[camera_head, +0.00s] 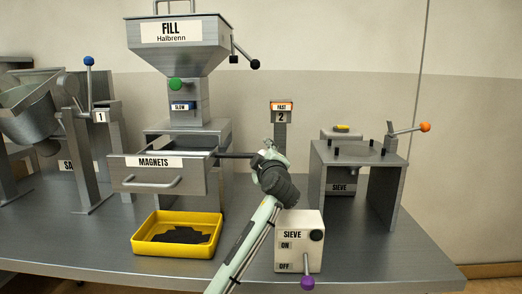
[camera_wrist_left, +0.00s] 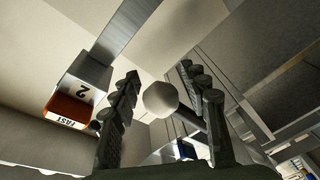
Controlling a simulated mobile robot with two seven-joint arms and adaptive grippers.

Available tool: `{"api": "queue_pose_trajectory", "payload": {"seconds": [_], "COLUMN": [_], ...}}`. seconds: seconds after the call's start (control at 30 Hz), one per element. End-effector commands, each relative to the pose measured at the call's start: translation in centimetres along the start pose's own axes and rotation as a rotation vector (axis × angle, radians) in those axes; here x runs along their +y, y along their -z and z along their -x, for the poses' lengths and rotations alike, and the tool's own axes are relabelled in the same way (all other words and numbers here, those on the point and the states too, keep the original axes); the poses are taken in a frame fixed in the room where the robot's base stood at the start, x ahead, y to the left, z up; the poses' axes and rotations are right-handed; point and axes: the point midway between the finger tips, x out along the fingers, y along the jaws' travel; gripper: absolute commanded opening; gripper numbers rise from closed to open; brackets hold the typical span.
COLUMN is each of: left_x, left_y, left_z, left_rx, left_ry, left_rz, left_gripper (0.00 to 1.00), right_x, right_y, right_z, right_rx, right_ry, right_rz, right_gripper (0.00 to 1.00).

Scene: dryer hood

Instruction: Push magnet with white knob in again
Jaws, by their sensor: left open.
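The magnet's white knob (camera_wrist_left: 160,98) shows in the left wrist view, between the two spread fingers of my left gripper (camera_wrist_left: 158,78). Its dark rod runs from the knob toward the right finger. In the head view the dark rod (camera_head: 236,155) sticks out to the right from the grey MAGNETS housing (camera_head: 190,178). My left gripper (camera_head: 268,152) is at the rod's outer end there and hides the knob. The gripper is open; I cannot tell whether a finger touches the knob. My right gripper is not in view.
A yellow tray (camera_head: 150,247) with dark material stands below the MAGNETS drawer front (camera_head: 150,176). A SIEVE switch box (camera_head: 290,258) stands close right of my left arm. The FAST 2 post (camera_head: 281,125) rises behind the gripper. A sieve stand (camera_head: 335,155) is further right.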

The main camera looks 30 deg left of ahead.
Motion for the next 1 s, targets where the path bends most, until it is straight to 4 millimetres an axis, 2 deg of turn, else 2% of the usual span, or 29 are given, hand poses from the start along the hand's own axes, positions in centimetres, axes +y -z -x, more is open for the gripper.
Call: {"api": "queue_pose_trajectory", "payload": {"seconds": [0.17, 0.43, 0.8, 1.0], "left_x": [-0.02, -0.05, -0.06, -0.05], "left_y": [0.03, 0.01, 0.02, 0.02], "left_z": [-1.3, -1.41, -1.38, -1.38], "left_rx": [0.0, 0.0, 0.0, 0.0], "left_ry": [0.001, 0.0, 0.001, 0.0], "left_rz": [0.0, 0.001, 0.0, 0.0], "left_gripper": [0.45, 0.44, 0.0, 0.0], "right_x": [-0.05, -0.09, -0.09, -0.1], "right_y": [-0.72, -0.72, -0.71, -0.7], "right_z": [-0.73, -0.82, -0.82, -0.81], "right_rx": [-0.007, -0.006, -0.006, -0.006], "right_ry": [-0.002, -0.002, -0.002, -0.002], "right_rz": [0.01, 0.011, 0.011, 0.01], "right_gripper": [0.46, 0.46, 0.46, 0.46]}}
